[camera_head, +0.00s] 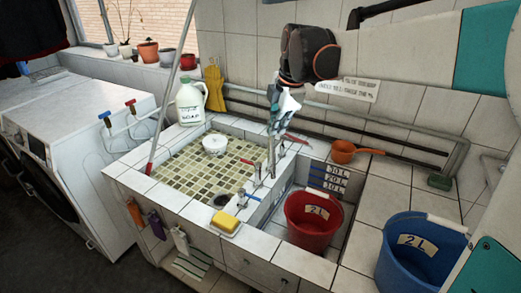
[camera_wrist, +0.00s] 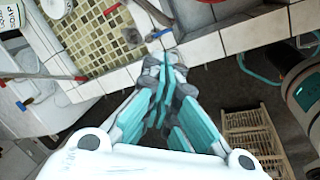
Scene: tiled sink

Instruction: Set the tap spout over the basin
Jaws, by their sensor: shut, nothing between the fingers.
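The tap's slim metal pipe (camera_head: 271,150) stands upright at the wall between the tiled basin (camera_head: 180,160) and the bay with the red bucket. In the wrist view a grey pipe (camera_wrist: 150,10), apparently the spout, runs along the basin's edge at the top. Which way its outlet points is hard to tell. My gripper (camera_head: 276,98) is above the tap in the head view, overlapping the top of the pipe; contact cannot be told. In the wrist view its teal fingers (camera_wrist: 165,62) are closed together and empty.
A white bowl (camera_head: 214,144) sits in the basin; a yellow sponge (camera_head: 225,222) lies on its front rim. A soap jug (camera_head: 190,103) stands behind. A red bucket (camera_head: 312,222), blue bucket (camera_head: 408,255) and orange dipper (camera_head: 343,151) are right.

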